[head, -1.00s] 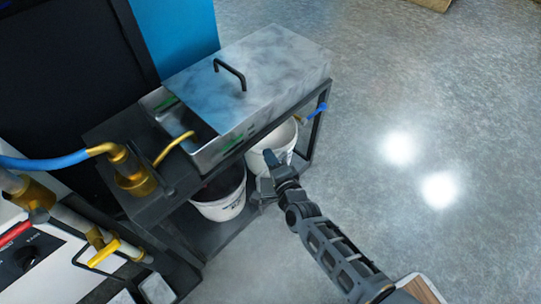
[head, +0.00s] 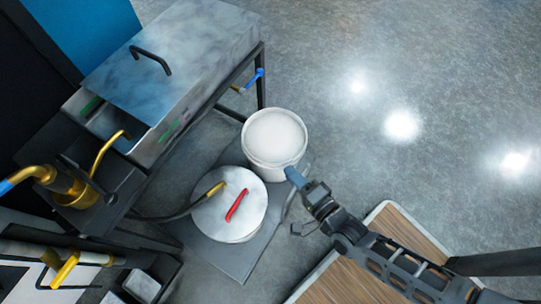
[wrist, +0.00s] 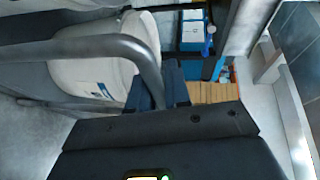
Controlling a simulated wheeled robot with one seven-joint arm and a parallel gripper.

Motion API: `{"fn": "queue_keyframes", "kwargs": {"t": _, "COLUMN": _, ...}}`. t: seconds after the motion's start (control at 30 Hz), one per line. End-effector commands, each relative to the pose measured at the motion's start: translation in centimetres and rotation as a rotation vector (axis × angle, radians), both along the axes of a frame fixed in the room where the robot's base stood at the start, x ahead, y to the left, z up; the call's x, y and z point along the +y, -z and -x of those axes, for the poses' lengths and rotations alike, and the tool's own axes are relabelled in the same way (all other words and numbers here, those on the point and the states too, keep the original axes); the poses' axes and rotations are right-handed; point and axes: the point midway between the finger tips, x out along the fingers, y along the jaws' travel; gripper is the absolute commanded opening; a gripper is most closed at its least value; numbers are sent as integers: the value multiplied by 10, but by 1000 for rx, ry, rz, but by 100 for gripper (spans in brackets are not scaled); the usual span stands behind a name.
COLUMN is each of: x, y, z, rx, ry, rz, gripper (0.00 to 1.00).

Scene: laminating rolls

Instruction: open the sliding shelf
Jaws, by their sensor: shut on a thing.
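The sliding shelf (head: 222,262) is a flat grey board, pulled well out to the front from under the metal tank stand. A white open bucket (head: 258,163) and a lidded white bucket (head: 212,215) with a red handle stand on it. My gripper (head: 294,178) is at the shelf's outer right edge, beside the open bucket. It is shut on the shelf's grey bar handle (head: 288,202). In the wrist view the handle (wrist: 140,52) curves down to my gripper's blue-grey fingers (wrist: 160,90). The exact contact is partly hidden.
The steel tank (head: 180,55) with a black-handled lid stands on a dark frame (head: 240,80). A hose (head: 165,216) with a brass end reaches the lidded bucket. A wooden-topped surface (head: 350,270) lies at the front right. Open floor (head: 400,60) extends at the back right.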

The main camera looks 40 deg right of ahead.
Motion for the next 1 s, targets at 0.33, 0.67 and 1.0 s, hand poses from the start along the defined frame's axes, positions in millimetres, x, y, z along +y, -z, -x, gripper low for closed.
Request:
{"fn": "queue_keyframes", "kwargs": {"t": 0.33, "x": -17, "y": 1, "z": 55, "rx": 4, "ry": -1, "rz": 1, "gripper": 0}}
{"fn": "queue_keyframes", "kwargs": {"t": 0.67, "x": -22, "y": 1, "z": 67, "rx": 2, "ry": 1, "rz": -2, "gripper": 0}}
{"fn": "queue_keyframes", "kwargs": {"t": 1.0, "x": -21, "y": 1, "z": 67, "rx": 2, "ry": 0, "rz": -1, "gripper": 24}}
